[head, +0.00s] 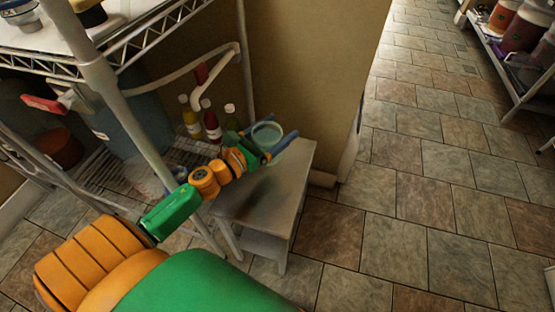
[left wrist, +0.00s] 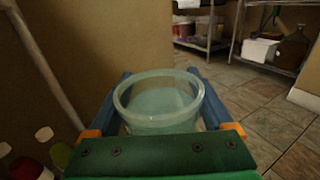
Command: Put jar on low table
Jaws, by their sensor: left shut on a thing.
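The jar (head: 267,136) is a round, translucent pale green vessel with an open top. In the head view my left gripper (head: 272,142) is shut on it, with blue fingers on either side. The left wrist view shows the jar (left wrist: 160,102) upright between the two blue fingers. The low table (head: 290,178) is a small grey-white table with a lower shelf. The jar appears over the far part of its top. Whether its base touches the top is hidden by the gripper. My right gripper is not in view.
A wire shelf rack (head: 110,90) with a metal post stands left of the low table. Several bottles (head: 212,122) stand on it behind my gripper. A tan wall (head: 310,70) rises behind the table. The tiled floor (head: 420,210) to the right is clear.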

